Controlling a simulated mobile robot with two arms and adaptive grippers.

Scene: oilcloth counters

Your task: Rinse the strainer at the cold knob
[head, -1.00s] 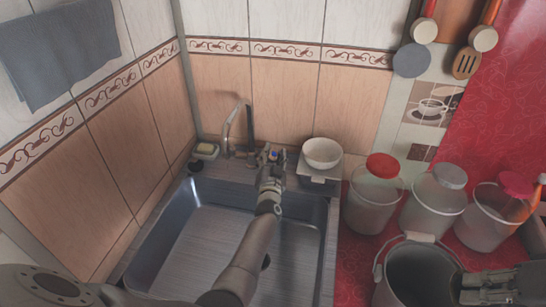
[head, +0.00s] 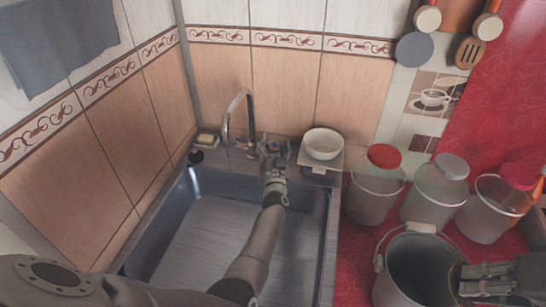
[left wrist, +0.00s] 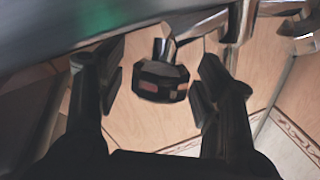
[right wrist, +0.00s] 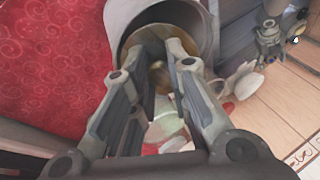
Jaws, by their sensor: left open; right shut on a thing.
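My left gripper (head: 273,158) is open at the tap behind the sink. In the left wrist view its two fingers (left wrist: 158,85) stand apart on either side of a dark faceted knob (left wrist: 160,90) with a reddish mark. A small blue spot shows at the tap in the head view (head: 273,146). My right gripper (head: 466,280) is at the right rim of a grey bucket. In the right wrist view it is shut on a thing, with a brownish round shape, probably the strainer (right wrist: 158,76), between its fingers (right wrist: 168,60). The strainer is mostly hidden.
The sink (head: 215,225) is empty where visible. A curved spout (head: 238,95) rises behind it. A white bowl (head: 322,144) stands right of the tap. The grey bucket (head: 415,265) and several lidded clear buckets (head: 374,195) crowd the red cloth at right.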

